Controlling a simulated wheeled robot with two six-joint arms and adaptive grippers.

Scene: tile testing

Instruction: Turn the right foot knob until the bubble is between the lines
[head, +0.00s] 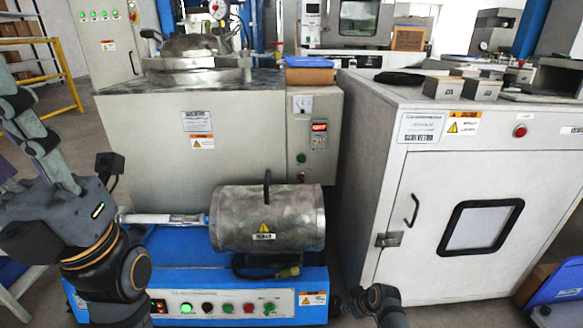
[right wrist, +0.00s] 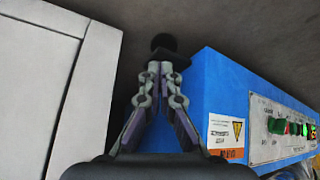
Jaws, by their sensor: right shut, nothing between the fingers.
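The right foot knob is a round black knob (right wrist: 163,42) at the corner of the blue machine base (right wrist: 205,95) in the right wrist view. My right gripper (right wrist: 159,66) is shut and empty. Its fingertips point at the knob and overlap its near side in the picture; I cannot tell whether they touch it. In the head view my right gripper (head: 352,299) is small and dark, low by the base's right end. I cannot make out the bubble or its lines. My left arm shows at the left; I do not see its gripper fingers.
A metal drum (head: 268,218) sits on the blue base, above a control panel (head: 230,306) with buttons. A white cabinet (head: 425,210) stands close on the right, leaving a narrow gap where my right gripper is. A grey cabinet (head: 150,160) stands behind.

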